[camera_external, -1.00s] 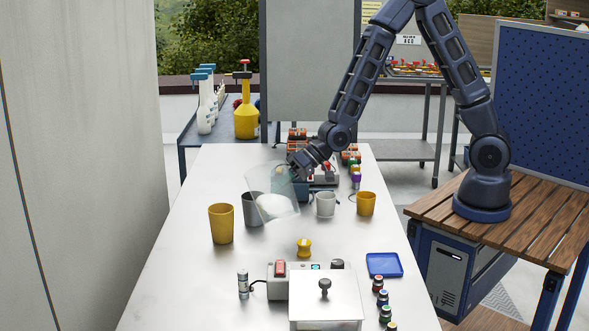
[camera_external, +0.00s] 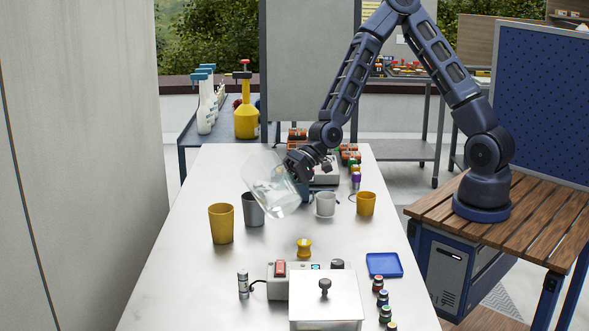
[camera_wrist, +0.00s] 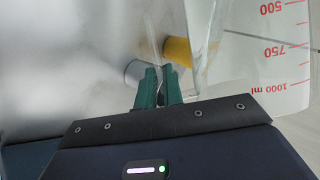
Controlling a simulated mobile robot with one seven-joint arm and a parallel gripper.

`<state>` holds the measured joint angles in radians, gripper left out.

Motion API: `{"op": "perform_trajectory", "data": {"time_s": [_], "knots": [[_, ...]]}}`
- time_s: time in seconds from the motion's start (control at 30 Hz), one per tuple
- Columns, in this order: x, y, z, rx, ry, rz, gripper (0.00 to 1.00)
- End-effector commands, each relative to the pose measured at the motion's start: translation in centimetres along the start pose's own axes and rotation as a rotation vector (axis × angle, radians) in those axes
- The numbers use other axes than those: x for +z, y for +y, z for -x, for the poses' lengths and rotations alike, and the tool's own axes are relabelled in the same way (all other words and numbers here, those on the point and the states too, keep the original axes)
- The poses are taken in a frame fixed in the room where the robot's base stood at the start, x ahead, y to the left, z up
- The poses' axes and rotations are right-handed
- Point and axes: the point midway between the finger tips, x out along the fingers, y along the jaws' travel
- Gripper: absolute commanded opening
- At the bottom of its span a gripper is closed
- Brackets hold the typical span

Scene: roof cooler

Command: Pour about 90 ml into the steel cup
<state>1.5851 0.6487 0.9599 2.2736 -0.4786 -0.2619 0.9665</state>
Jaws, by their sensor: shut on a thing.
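My gripper (camera_external: 298,165) is shut on a clear beaker (camera_external: 268,182) and holds it tilted above the table. In the wrist view the green fingers (camera_wrist: 158,90) and the beaker's wall (camera_wrist: 265,50) with red marks up to 1000 ml show. How much is in the beaker is hard to make out. The grey steel cup (camera_external: 252,210) stands upright on the table, just left of the beaker in the picture and partly covered by it. What is in the cup is hidden. A grey cup (camera_wrist: 137,74) shows beyond the fingers in the wrist view.
A tall yellow cup (camera_external: 221,224) stands left of the steel cup. A white cup (camera_external: 325,205) and a small yellow cup (camera_external: 366,204) stand to the right. A yellow spool-like item (camera_external: 304,247), a lidded box (camera_external: 325,299) and a blue tray (camera_external: 384,265) are nearer the camera.

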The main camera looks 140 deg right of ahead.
Motion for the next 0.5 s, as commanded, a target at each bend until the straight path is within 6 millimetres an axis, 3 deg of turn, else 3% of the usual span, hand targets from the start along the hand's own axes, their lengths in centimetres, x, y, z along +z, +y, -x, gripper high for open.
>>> {"op": "perform_trajectory", "data": {"time_s": [0.5], "knots": [[0.07, -0.31, 0.16, -0.031, -0.042, -0.062, 0.0]]}}
